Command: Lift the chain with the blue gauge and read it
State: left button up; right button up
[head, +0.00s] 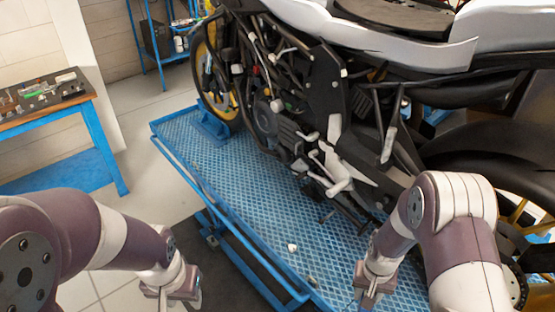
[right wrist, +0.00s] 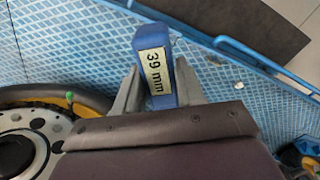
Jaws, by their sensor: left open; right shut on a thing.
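A blue gauge (right wrist: 150,42) with a pale label reading "39 mm" stands between the fingers of my right gripper (right wrist: 158,88) in the right wrist view. The gripper is shut on it. In the head view the right gripper (head: 368,300) is low, near the rear of the motorcycle, and the gauge cannot be made out there. A toothed or drilled disc (right wrist: 20,150) shows at the left of the wrist view; the chain itself I cannot clearly tell. My left gripper (head: 185,300) is open at the bottom edge, left of the lift, with no object visible in it.
The motorcycle (head: 320,85) stands on a blue lift platform (head: 235,165) with a side rail. Small pale bits (head: 292,247) lie on the platform. A blue-legged workbench (head: 40,120) with small parts is at the left. Floor between bench and lift is clear.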

jog(key=w+a+f+n+b, duration=0.3)
jog(key=w+a+f+b, duration=0.1)
jog(key=w+b, duration=0.1)
jog(key=shift+w+f, duration=0.15)
jog(key=shift+w, duration=0.3)
jog(key=shift+w, duration=0.15)
